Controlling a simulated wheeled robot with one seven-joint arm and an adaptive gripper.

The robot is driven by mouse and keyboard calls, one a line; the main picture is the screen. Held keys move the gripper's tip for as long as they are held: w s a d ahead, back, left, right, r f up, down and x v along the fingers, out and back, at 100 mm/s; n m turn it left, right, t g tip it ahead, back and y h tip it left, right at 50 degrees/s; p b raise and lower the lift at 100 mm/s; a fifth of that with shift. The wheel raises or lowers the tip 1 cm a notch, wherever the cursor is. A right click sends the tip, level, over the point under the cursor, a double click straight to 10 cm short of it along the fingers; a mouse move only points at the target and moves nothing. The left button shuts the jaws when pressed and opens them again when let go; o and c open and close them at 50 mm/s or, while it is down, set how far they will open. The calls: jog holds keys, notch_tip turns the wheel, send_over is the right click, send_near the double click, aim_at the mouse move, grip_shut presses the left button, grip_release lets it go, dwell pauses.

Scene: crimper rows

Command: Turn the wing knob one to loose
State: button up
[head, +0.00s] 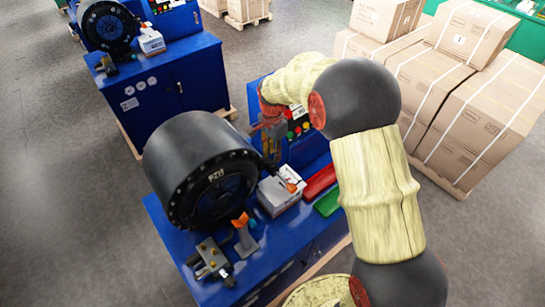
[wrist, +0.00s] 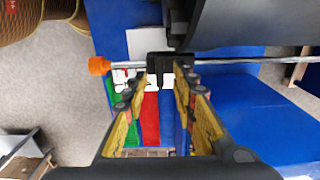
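My gripper (head: 268,148) is at the right side of the black crimper head (head: 205,170), above the blue bench (head: 180,232). In the wrist view my gripper (wrist: 160,82) has its two yellow fingers apart, with trays visible through the gap. Ahead of the fingertips is a small black clamp-like part (wrist: 160,66) on a metal rod (wrist: 235,66). This part may carry wing knob one, but I cannot make out its wings. The rod ends in an orange cap (wrist: 98,65) at left. I cannot tell whether the fingertips touch the black part.
A white box (head: 275,197), a red tray (head: 319,182) and a green tray (head: 328,203) sit on the bench. Metal fittings (head: 211,258) lie at its front. The black crimper head crowds the wrist view's top right. Cartons (head: 475,95) stand at right; a second crimper (head: 107,27) stands behind.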

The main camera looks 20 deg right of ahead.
aim_at(273, 163)
jog(key=shift+f, duration=1.4)
jog(key=shift+c, duration=0.8)
grip_shut()
